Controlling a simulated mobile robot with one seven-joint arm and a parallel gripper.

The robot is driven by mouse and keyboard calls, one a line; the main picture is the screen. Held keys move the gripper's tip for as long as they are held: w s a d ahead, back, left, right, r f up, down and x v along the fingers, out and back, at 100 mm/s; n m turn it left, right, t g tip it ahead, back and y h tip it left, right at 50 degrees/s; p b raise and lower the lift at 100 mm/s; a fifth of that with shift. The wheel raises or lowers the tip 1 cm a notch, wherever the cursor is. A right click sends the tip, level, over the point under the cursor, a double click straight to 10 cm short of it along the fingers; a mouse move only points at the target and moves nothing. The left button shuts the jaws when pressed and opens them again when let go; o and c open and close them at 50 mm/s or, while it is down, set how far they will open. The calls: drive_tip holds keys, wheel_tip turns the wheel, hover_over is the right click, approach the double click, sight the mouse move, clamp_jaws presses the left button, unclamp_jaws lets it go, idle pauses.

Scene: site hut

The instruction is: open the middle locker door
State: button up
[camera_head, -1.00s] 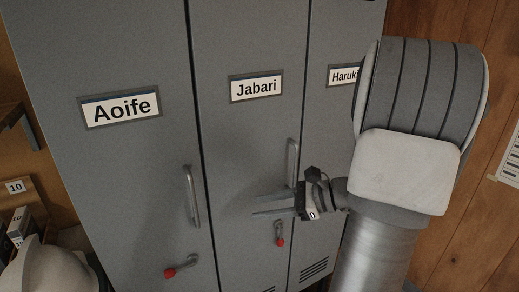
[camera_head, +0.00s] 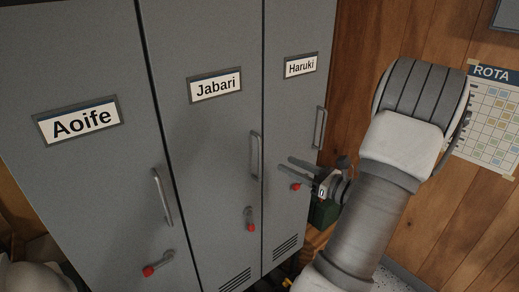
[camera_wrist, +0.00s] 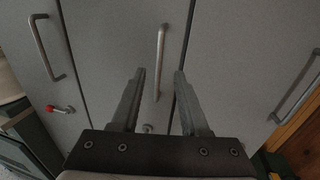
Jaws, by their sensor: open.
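The middle locker door (camera_head: 205,150), labelled Jabari, is grey and closed. Its upright bar handle (camera_head: 256,155) is near its right edge, with a red-tipped latch lever (camera_head: 250,220) below, pointing down. My gripper (camera_head: 287,166) is open and empty. In the head view it appears right of the Jabari handle, across the Haruki door (camera_head: 290,110). In the wrist view my open fingers (camera_wrist: 158,75) point at the doors, with the middle handle (camera_wrist: 160,55) showing between and beyond them, apparently untouched. The middle latch is mostly hidden there behind my gripper.
The closed Aoife door (camera_head: 80,190) is at left, with its own handle (camera_head: 162,196) and red-tipped lever (camera_head: 158,265). The Haruki handle (camera_head: 320,128) is at right. A green box (camera_head: 322,212) is beside the lockers. A wooden wall with a rota sheet (camera_head: 490,125) stands right.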

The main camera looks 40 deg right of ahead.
drive_tip(key=w, duration=0.3)
drive_tip(key=w+p, duration=0.1)
drive_tip(key=w, duration=0.3)
drive_tip(key=w+a, duration=0.1)
drive_tip(key=w, duration=0.3)
drive_tip(key=shift+w+p, duration=0.15)
drive_tip(key=shift+p, duration=0.15)
clamp_jaws()
idle(0.8)
